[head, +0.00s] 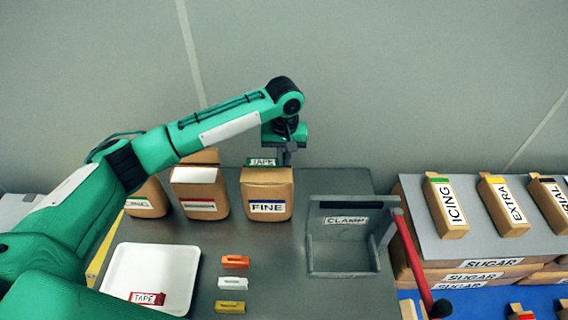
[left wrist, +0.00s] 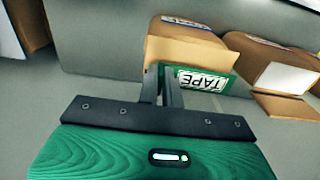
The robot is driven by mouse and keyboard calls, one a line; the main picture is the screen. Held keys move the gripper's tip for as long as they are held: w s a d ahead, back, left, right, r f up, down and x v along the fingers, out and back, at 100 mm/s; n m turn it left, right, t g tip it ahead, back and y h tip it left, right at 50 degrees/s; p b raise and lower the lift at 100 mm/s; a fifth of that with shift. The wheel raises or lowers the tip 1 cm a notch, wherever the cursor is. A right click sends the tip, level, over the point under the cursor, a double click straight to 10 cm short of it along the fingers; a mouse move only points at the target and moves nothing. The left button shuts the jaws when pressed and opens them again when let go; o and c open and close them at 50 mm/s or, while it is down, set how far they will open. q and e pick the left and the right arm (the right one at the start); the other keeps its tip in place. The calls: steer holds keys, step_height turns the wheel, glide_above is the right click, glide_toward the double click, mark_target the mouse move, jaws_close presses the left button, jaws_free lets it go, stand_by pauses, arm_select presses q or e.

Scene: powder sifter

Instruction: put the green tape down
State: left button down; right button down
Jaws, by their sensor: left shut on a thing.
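The green tape (head: 262,161), a small block with a white TAPE label, shows just above the top of the FINE bag (head: 267,205) in the head view. It also shows in the left wrist view (left wrist: 205,81), against a brown paper bag. My left gripper (head: 286,157) hangs down behind the FINE bag's right top corner. In the left wrist view its fingers (left wrist: 163,74) are shut on one end of the green tape. The tape's lower side is hidden in the head view, so I cannot tell whether it touches a surface. My right gripper is not in view.
A white tray (head: 151,262) holds a red tape (head: 147,298). Orange (head: 235,262), white (head: 230,282) and yellow (head: 231,307) blocks lie in a column. Other bags (head: 199,192) stand left of FINE. A grey clamp (head: 343,258) with a red lever (head: 411,253) stands right.

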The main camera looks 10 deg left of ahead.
mark_target(284, 164)
arm_select(q)
step_height(284, 164, down, 4)
steer(key=shift+r+p, duration=0.2)
steer(key=shift+p, duration=0.35)
steer(key=shift+f, duration=0.35)
steer(key=c, duration=1.6)
jaws_free()
steer(key=shift+f, duration=0.1)
step_height(284, 164, up, 11)
steer(key=b, duration=0.4)
steer(key=shift+r, duration=0.65)
